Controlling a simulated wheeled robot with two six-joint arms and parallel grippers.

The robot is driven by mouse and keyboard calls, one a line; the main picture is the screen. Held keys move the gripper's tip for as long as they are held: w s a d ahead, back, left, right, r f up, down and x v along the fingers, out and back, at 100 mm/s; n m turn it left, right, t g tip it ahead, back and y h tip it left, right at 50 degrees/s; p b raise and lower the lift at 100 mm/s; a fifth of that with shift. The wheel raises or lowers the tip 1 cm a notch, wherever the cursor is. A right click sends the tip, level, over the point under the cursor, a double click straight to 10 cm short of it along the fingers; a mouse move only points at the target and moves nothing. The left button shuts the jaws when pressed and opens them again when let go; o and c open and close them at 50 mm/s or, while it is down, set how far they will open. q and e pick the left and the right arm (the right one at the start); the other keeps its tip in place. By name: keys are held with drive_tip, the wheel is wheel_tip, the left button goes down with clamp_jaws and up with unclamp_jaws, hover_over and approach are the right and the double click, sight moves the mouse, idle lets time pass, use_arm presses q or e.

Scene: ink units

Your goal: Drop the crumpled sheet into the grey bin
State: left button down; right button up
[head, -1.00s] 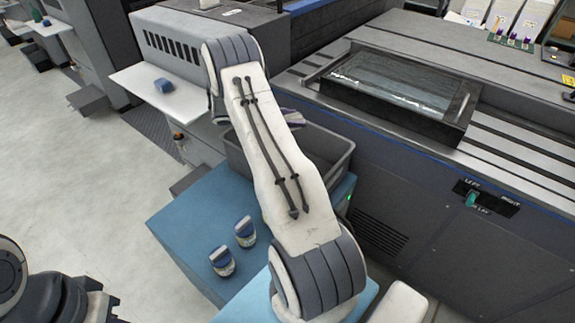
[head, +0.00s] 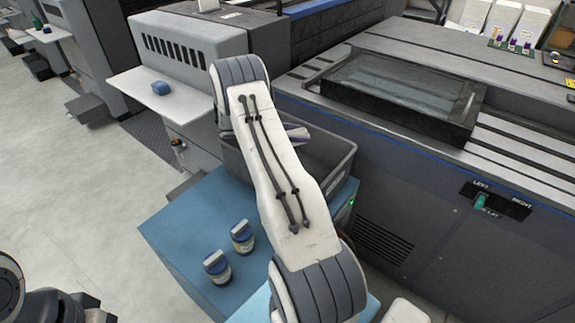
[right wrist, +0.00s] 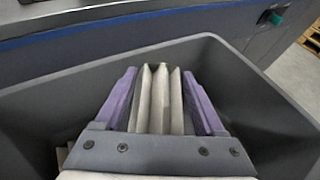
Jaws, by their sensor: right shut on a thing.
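The crumpled sheet (right wrist: 161,100) is pale and folded in ridges. In the right wrist view it sits between the two purple fingers of my right gripper (right wrist: 160,76), which is shut on it. The grey bin (right wrist: 262,83) surrounds the gripper in that view, with the sheet over or within its opening; the exact height is unclear. In the head view the bin (head: 335,160) stands behind my right arm, which hides part of it. Only a bit of the right gripper (head: 296,133) shows there, at the bin's opening. My left gripper is out of view.
The bin stands on a blue surface (head: 185,235) with two blue-lidded jars (head: 242,237) (head: 217,267) near its front. A large grey press (head: 420,190) borders the bin on the right. A white shelf (head: 190,100) holding a blue object (head: 161,87) is at left.

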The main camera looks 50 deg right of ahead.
drive_tip(key=o, duration=1.3)
drive_tip(key=v, duration=1)
drive_tip(key=shift+a, duration=0.25)
drive_tip(key=shift+w, duration=0.1)
drive_tip(key=s+a+r+m+t+y, duration=0.1)
drive_tip(key=s+a+r+t+y, duration=0.15)
drive_tip(key=a, duration=1.05)
drive_tip(key=s+a+r+m+t+y, duration=0.1)
drive_tip(key=s+a+r+t+y, duration=0.15)
drive_tip(key=a, duration=1.05)
drive_tip(key=s+a+r+m+y, duration=0.25)
drive_tip(key=s+a+y, duration=0.55)
drive_tip(key=s+a, duration=1.2)
wheel_tip(320, 180, up, 14)
drive_tip(key=s+d+m+p, duration=0.1)
drive_tip(key=s+p, duration=0.1)
drive_tip(key=p, duration=1.2)
drive_tip(key=shift+d+t, duration=0.4)
